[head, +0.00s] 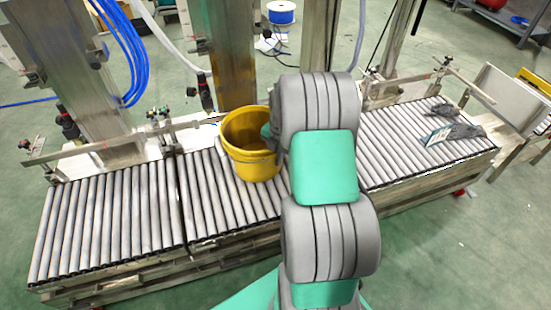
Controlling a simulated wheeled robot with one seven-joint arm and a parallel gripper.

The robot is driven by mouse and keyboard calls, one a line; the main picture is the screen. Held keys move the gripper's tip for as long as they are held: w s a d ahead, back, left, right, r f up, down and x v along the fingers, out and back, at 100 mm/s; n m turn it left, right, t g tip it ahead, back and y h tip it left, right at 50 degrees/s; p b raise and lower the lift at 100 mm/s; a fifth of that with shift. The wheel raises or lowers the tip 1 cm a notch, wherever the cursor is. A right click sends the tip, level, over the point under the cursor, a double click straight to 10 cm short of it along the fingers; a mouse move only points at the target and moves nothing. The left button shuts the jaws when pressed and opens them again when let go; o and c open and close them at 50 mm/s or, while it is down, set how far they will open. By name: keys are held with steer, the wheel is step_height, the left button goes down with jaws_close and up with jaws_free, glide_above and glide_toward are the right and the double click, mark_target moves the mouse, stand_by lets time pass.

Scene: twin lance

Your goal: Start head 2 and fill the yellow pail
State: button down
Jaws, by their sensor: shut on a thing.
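The yellow pail (250,164) is upright and open at the top, over the middle of the roller conveyor. Its inside looks empty where I can see it. My gripper (269,138) is at the pail's right rim, mostly hidden behind my own arm, and is shut on the pail. I cannot tell whether the pail's base touches the rollers. A filling lance with a black nozzle (206,97) hangs just behind and left of the pail. Another dark nozzle (68,125) hangs farther left. I cannot read which is head 2, and no start control is clearly visible.
The roller conveyor (110,215) is bare on the left. Dark gloves (455,132) and a small card (437,137) lie at its right end. Metal columns (235,60) and a guide rail (95,150) stand along the back.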

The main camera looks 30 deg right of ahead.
steer(key=shift+d, duration=0.15)
steer(key=c, duration=1.5)
jaws_free()
